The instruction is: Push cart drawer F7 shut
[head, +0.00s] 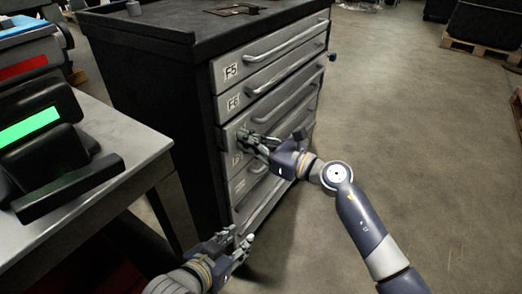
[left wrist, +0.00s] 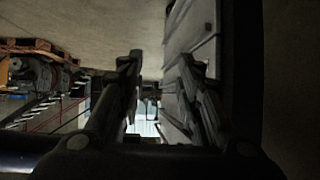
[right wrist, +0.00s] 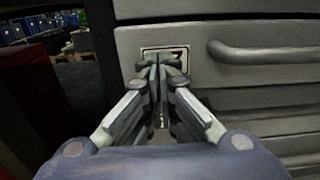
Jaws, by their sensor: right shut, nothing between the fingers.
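Cart drawer F7 (right wrist: 220,75) has a grey front with a bar handle (right wrist: 265,52). Its label (right wrist: 178,56) shows a "7", partly hidden by my fingers.
Drawers F5 (head: 262,62) and F6 (head: 262,88) are above F7, with more drawers below. The dark cart top (head: 180,22) carries a flat part. A grey table (head: 130,135) with a green-screened device stands left. Floor (head: 420,130) is clear to the right.

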